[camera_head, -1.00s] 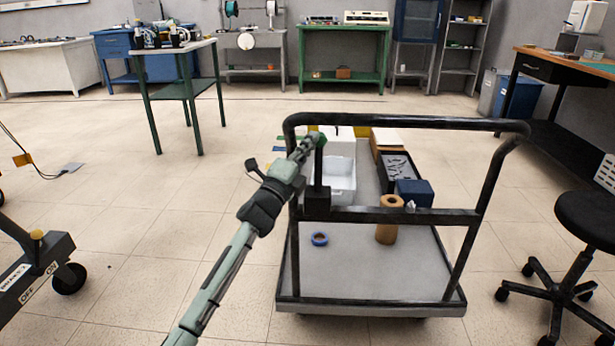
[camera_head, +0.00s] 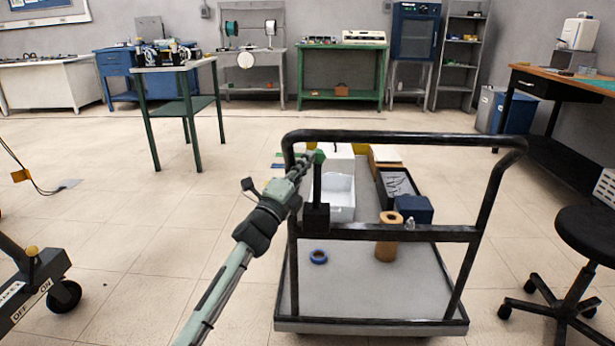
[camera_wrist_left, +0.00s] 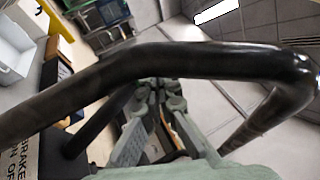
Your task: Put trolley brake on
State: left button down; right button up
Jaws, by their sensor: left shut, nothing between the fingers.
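The trolley (camera_head: 370,327) is a grey platform with a black tube handle frame (camera_head: 400,137). Its brake lever (camera_head: 317,185) is a dark upright stick with a green knob, rising from a black box on the frame's left side. My left gripper (camera_head: 310,159) is shut and empty, its tip at or just beside the green knob; I cannot tell whether they touch. In the left wrist view the black handle tube (camera_wrist_left: 180,60) crosses in front of my closed fingers (camera_wrist_left: 160,84). Part of a brake label (camera_wrist_left: 30,160) shows there at lower left. My right gripper is out of view.
The trolley carries a white bin (camera_head: 341,190), a blue box (camera_head: 414,208), a brown roll (camera_head: 389,240) and a blue tape ring (camera_head: 318,257). A black stool (camera_head: 590,235) stands at right. Another wheeled base (camera_head: 30,285) is at left.

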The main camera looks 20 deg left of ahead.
pick_arm(q)
jog(key=v, duration=1)
jog(key=shift+s, duration=0.35)
jog(key=shift+a+f, duration=0.1)
jog(key=shift+f, duration=0.05)
